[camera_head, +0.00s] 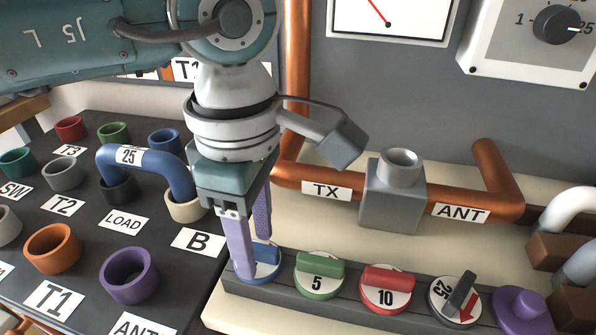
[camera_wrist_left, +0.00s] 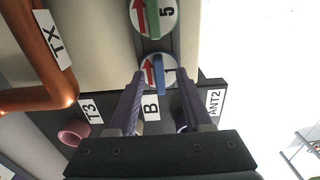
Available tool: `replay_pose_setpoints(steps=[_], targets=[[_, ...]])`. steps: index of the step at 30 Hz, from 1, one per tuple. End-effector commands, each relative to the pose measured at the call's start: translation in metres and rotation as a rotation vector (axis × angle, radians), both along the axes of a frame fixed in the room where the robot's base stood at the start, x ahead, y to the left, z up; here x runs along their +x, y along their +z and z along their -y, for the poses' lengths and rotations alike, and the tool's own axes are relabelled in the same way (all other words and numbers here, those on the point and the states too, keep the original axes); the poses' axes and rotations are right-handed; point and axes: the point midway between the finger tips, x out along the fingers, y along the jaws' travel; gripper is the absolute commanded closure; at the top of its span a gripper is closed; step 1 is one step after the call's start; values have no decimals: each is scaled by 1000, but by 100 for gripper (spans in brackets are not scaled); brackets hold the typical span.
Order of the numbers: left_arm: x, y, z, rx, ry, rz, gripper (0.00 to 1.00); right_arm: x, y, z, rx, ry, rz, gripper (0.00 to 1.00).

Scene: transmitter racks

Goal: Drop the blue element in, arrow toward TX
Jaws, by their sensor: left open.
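The blue element (camera_head: 265,258) is a round white-faced plug with a blue handle, seated at the left end of the dark strip. It also shows in the left wrist view (camera_wrist_left: 159,75), with a red arrow on its face pointing toward the green element. My left gripper (camera_head: 252,252) is open, pointing down, its purple fingertips on either side of the blue handle; contact cannot be told. The fingers partly hide the element in the head view. The grey socket block (camera_head: 393,203) has an open round top and sits in the copper pipe between the TX label (camera_head: 326,191) and the ANT label (camera_head: 460,213). My right gripper is not in view.
Green (camera_head: 320,271), red (camera_head: 387,284), black (camera_head: 458,297) and purple (camera_head: 523,308) elements stand in the same strip. On the left a dark panel (camera_head: 95,215) holds coloured rings and a blue U-link (camera_head: 150,165). The copper pipe (camera_head: 297,90) rises close behind my gripper.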

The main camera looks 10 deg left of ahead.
Motion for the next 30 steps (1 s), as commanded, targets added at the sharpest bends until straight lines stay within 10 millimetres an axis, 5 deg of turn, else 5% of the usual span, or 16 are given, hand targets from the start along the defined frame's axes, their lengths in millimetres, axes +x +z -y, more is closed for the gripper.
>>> replay_pose_setpoints(steps=[7,20,30], targets=[[0,-2,0,0,0,1,51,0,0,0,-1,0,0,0],[0,-1,0,0,0,1,100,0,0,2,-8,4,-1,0],[0,-1,0,0,0,1,100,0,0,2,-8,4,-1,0]])
